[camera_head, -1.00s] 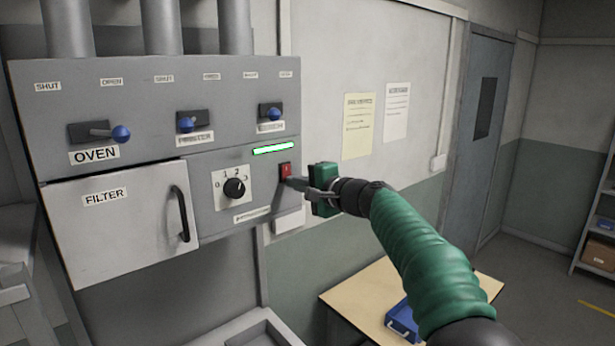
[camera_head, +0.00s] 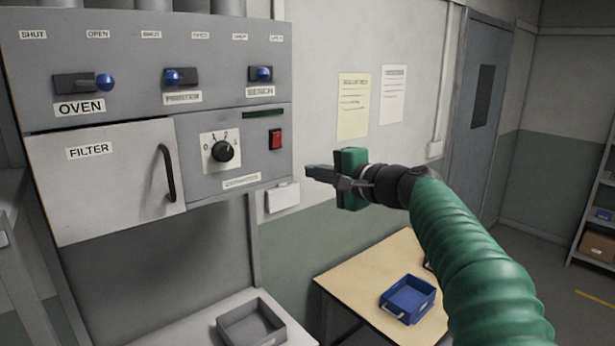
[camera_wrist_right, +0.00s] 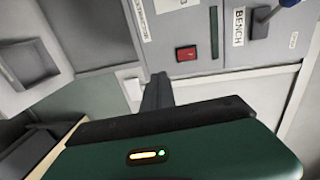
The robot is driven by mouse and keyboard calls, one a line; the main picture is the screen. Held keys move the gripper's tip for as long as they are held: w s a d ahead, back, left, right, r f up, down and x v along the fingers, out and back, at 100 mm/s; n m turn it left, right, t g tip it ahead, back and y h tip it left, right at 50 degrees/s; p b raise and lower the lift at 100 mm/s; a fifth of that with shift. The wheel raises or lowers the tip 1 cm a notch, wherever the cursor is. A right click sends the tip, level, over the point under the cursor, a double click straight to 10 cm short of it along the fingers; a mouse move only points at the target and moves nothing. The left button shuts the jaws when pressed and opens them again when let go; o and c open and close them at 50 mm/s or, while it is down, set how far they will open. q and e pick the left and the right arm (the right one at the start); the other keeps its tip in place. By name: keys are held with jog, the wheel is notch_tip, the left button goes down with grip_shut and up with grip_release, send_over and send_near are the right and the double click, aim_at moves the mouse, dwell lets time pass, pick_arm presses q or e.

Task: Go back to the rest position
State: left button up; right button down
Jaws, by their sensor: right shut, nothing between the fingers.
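My right gripper (camera_head: 322,177) is shut and empty, in the air to the right of the grey control panel (camera_head: 225,65). It is apart from the red switch (camera_head: 275,139) on that panel. In the right wrist view my shut fingers (camera_wrist_right: 157,90) point toward the panel, with the red switch (camera_wrist_right: 186,53) beyond them. The bar above the switch (camera_head: 263,113) looks dark green and unlit. My left gripper is not in view.
A wooden table (camera_head: 345,268) with a blue tray (camera_head: 408,298) stands below my right arm. A grey tray (camera_head: 250,325) lies on the counter (camera_head: 190,326) below the panel. The filter door (camera_head: 105,180) is shut. Shelves (camera_head: 601,215) stand at the far right.

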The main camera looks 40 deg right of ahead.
jog(key=s+a+f+n+g, duration=0.2)
jog(key=a+f+g, duration=0.15)
jog(key=f, duration=0.65)
jog(key=s+a+f+n+g, duration=0.25)
jog(key=a+f, duration=0.25)
jog(key=f, duration=0.6)
jog(key=s+a+f+n+g, duration=0.2)
jog(key=a+f, duration=0.3)
jog(key=f, duration=0.5)
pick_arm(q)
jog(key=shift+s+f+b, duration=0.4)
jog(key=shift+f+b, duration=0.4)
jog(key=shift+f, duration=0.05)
pick_arm(e)
jog(key=s+a+f+n+g, duration=0.2)
jog(key=s+a+f+n, duration=0.2)
jog(key=s+f, duration=0.5)
jog(key=s+a+f+n+g+h, duration=0.1)
jog(key=s+a+f+n+g, duration=0.2)
jog(key=s+f+n, duration=0.3)
jog(key=s+f, duration=0.4)
jog(key=shift+a+g, duration=0.3)
jog(key=shift+a, duration=0.05)
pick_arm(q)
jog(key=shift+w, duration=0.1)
pick_arm(e)
jog(key=shift+w+n, duration=0.15)
jog(key=shift+n, duration=0.1)
